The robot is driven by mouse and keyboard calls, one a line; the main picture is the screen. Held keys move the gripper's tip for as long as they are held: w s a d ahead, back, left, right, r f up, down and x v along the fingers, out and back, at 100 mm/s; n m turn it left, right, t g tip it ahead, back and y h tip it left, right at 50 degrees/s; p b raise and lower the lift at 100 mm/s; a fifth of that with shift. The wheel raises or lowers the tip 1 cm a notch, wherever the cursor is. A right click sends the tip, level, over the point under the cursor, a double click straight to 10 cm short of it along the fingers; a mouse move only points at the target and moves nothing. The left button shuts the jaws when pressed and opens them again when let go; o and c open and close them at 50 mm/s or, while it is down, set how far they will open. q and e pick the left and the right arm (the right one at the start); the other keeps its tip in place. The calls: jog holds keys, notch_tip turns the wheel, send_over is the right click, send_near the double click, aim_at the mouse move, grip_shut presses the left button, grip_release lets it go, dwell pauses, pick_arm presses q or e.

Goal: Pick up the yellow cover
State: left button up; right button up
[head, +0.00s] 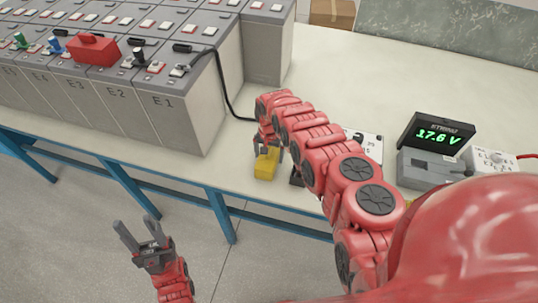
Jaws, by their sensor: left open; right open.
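The yellow cover (265,164) is a small yellow block on the light tabletop, near its front edge and right of the battery rows. My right gripper (268,148) is over the cover with its fingers pointing down. It is open, with the fingers close around or beside the top of the cover; I cannot tell whether they touch it. My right arm hides part of the table behind. My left gripper (137,233) is open and empty, in front of the table over the floor.
Grey battery blocks (132,118) fill the left of the table (335,75), with a red cover (93,49) on top. A black cable hangs from them. A meter (437,132) reading 17.6 V and grey boxes stand at right. The back middle of the table is clear.

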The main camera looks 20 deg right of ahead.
jog(key=c, duration=1.2)
jog(key=shift+r, duration=0.15)
